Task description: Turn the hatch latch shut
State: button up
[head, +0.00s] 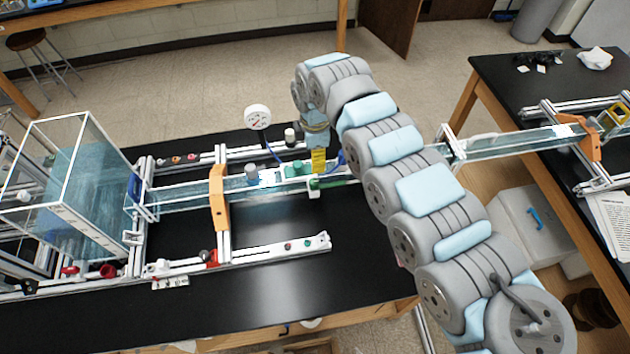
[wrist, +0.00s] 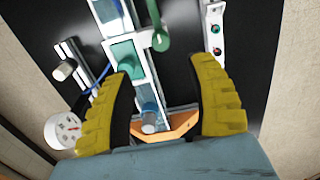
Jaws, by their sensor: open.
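My gripper (head: 318,160) is above the clear channel at the middle of the bench. In the wrist view its two yellow fingers (wrist: 160,66) are spread wide, with nothing between the pads. A green lever with a round end (wrist: 160,38), which looks like the hatch latch, lies beyond the fingertips, along the channel's right edge. In the head view, green parts (head: 314,184) show just below the fingers. Whether the latch is touched cannot be told.
A blue-grey knob (head: 251,172) stands on the channel (head: 180,198) near an orange bracket (head: 219,197). A round gauge (head: 257,117) rises behind. Aluminium rails run along both sides. Clear black bench (head: 290,285) lies in front. A water tank (head: 80,190) is at left.

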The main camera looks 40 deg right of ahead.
aim_at(315, 181)
notch_tip(315, 181, down, 13)
jog(key=shift+r+p, duration=0.2)
jog(key=shift+p, duration=0.7)
grip_shut()
